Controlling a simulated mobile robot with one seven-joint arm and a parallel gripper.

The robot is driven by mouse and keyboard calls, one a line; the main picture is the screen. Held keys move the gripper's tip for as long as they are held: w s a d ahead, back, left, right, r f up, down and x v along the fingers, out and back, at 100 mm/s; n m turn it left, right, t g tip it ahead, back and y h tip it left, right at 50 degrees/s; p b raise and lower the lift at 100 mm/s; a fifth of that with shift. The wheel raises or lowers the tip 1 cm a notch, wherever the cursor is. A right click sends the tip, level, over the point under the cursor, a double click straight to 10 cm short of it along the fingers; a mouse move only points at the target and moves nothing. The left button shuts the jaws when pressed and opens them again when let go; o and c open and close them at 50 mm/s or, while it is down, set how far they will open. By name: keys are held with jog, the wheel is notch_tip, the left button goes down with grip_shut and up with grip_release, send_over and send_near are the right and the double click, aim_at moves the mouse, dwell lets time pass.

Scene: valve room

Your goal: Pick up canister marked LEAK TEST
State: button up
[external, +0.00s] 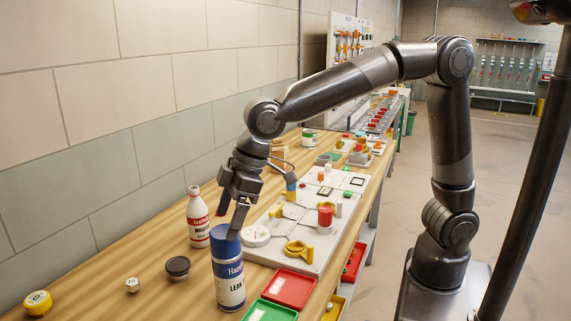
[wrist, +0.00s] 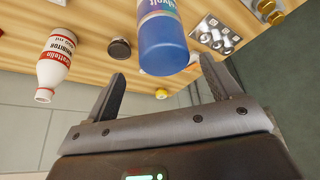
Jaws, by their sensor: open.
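The canister (external: 230,283) stands upright on the wooden bench in the external view. My gripper (external: 229,222) is open and points down at the cap, with one finger overlapping the cap's upper edge in the picture. In the wrist view the canister's blue end (wrist: 163,45) shows beyond and between the spread fingers (wrist: 162,72). I see nothing held, and I cannot tell whether a finger touches the cap.
A white bottle with a red label (external: 197,220) stands behind and left of the canister. A dark round tin (external: 177,267) is left of it. A red tray (external: 289,288) and a green tray (external: 268,312) lie to its right. A light board with valves (external: 318,240) lies beyond.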

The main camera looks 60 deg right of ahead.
aim_at(225, 231)
jog(key=shift+s+x, duration=0.15)
jog(key=shift+x, duration=1.35)
jog(key=shift+s+x, duration=0.1)
jog(key=shift+x, duration=1.4)
jog(key=shift+a, duration=0.15)
jog(key=shift+c, duration=0.4)
jog(key=c, duration=1.7)
